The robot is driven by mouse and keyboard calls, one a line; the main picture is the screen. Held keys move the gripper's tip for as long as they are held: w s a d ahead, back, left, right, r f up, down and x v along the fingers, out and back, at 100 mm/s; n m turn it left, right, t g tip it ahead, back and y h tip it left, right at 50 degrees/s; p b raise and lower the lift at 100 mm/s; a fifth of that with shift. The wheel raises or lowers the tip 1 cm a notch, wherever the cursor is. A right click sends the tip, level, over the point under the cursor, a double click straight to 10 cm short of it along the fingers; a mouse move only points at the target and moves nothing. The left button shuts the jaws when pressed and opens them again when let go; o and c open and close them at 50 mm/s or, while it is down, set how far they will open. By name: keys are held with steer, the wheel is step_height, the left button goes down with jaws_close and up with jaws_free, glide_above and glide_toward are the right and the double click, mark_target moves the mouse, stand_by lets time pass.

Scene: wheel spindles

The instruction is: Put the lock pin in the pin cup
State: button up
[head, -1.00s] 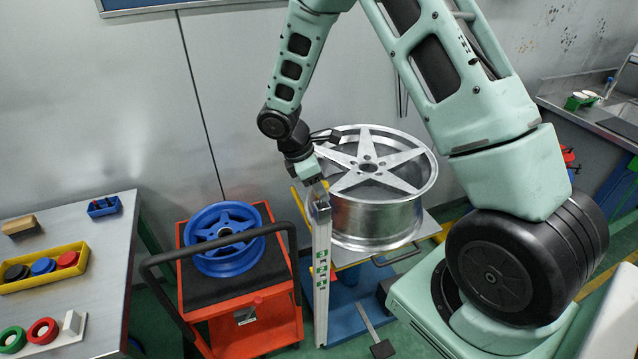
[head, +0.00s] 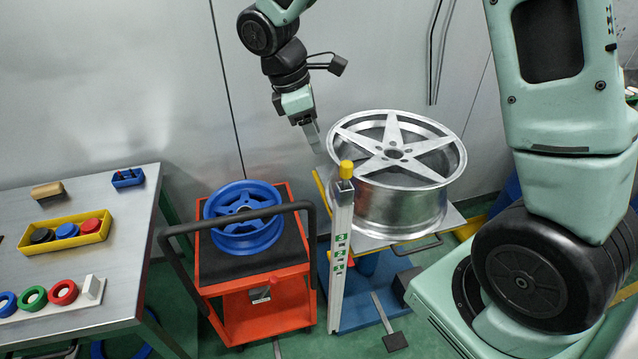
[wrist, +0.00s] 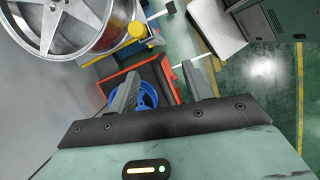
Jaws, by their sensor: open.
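My gripper (head: 312,134) is open, with nothing between its fingers, above and left of the marked post. The wrist view also shows its two fingers (wrist: 160,84) apart. A yellow knob (head: 346,169) sits on top of the upright silver post (head: 341,225), just below and right of my gripper; I cannot tell whether it is the lock pin. It also shows in the wrist view (wrist: 137,29). A small blue holder (head: 127,179) with small dark and red pieces stands on the bench at the back left; I cannot tell whether it is the pin cup.
A large silver wheel (head: 394,211) lies on the lift table beside the post. A blue wheel (head: 243,239) lies on the orange cart (head: 262,316), whose black handle rises nearby. The metal bench (head: 105,230) holds a yellow tray (head: 31,247) of caps, several rings and a wooden block (head: 47,190).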

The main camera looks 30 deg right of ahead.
steer(key=s+a+m+y, duration=0.1)
steer(key=s+a, duration=0.4)
steer(key=s, duration=0.3)
steer(key=s+a+m+t+y, duration=0.1)
steer(key=s+a+m, duration=0.1)
steer(key=s+a, duration=0.3)
steer(key=s+a+r+m+y, duration=0.1)
steer(key=s+a, duration=0.4)
steer(key=s, duration=0.6)
steer(key=shift+a+m+t+y, duration=0.3)
steer(key=shift+m+y, duration=0.1)
steer(key=shift+y, duration=0.1)
steer(key=shift+s+r, duration=0.1)
step_height(320, 180, down, 3)
steer(key=b, duration=0.3)
steer(key=shift+f, duration=0.2)
